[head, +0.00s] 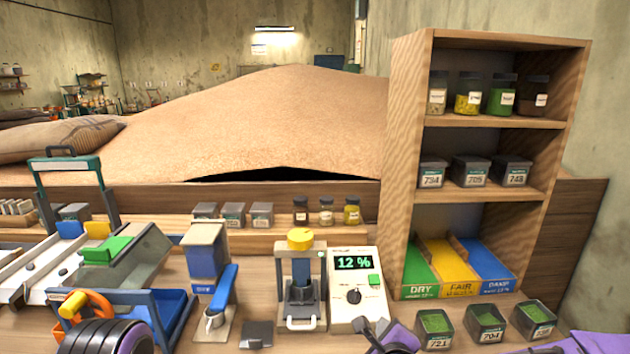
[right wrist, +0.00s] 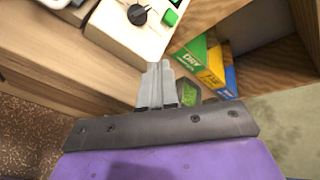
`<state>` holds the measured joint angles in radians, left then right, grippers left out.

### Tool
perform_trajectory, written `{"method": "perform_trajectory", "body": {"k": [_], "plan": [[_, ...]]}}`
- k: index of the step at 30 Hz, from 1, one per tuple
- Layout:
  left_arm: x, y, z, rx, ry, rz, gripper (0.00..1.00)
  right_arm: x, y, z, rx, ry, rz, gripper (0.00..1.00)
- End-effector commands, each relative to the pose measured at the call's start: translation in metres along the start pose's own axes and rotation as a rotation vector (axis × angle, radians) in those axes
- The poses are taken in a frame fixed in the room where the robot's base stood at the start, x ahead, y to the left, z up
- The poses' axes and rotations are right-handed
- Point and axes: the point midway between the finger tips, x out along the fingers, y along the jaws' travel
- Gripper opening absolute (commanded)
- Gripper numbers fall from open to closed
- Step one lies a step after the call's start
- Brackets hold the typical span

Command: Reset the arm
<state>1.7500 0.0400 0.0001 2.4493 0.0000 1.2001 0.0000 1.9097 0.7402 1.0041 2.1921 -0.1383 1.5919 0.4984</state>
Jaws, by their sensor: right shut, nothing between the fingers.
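My right gripper (head: 364,326) is at the bottom edge of the head view, in front of the moisture meter (head: 354,290), which reads 12 %. In the right wrist view its grey fingers (right wrist: 158,72) are together and empty, near the meter's lower edge. I cannot tell whether they touch anything. A black ribbed part with a purple ring at the bottom left of the head view looks like my left arm. No left gripper fingers can be made out.
Green-filled trays 721 (head: 435,343), 704 (head: 487,343) and another (head: 534,334) stand right of the gripper. A wooden shelf (head: 413,150) with jars and DRY, FAIR, DAMP slots rises behind. A yellow-knobbed press (head: 301,262) and blue-handled device (head: 205,263) stand left.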

Motion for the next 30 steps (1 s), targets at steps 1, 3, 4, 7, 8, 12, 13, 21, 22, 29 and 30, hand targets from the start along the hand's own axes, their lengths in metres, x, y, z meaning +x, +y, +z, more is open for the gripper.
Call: {"method": "perform_trajectory", "body": {"k": [1,3,4,7,8,12,13,21,22,29,30], "plan": [[0.000,0.000,0.000,0.000,0.000,0.000,0.97,-0.002,0.013,-0.004,-0.057,-0.002,0.027,0.00],[0.000,0.000,0.000,0.000,0.000,0.000,0.97,-0.004,0.032,-0.013,-0.147,-0.006,0.070,0.00],[0.000,0.000,0.000,0.000,0.000,0.000,0.97,-0.006,0.041,-0.016,-0.187,-0.008,0.089,0.00],[0.000,0.000,0.000,0.000,-0.001,0.000,0.97,-0.013,0.076,-0.035,-0.338,-0.014,0.169,0.00],[0.000,0.000,0.000,0.000,-0.001,0.000,0.97,-0.016,0.086,-0.041,-0.384,-0.015,0.193,0.00],[0.000,0.000,0.000,0.000,-0.001,0.000,0.97,-0.037,0.144,-0.085,-0.641,-0.030,0.342,0.00],[0.000,0.000,0.000,0.000,-0.001,0.000,0.97,-0.044,0.157,-0.098,-0.705,-0.034,0.382,0.00],[0.000,0.000,0.000,0.000,-0.001,0.000,0.97,-0.146,0.234,-0.281,-1.401,-0.054,0.855,0.00],[0.000,0.000,0.000,0.000,-0.001,0.000,0.97,-0.157,0.233,-0.300,-1.460,-0.047,0.900,0.00],[0.000,0.000,0.000,0.000,-0.001,0.000,0.97,-0.192,0.202,-0.376,-1.710,0.025,1.039,0.00],[0.000,0.000,0.000,0.000,-0.001,0.000,0.97,-0.192,0.203,-0.376,-1.717,0.020,1.041,0.00]]}}
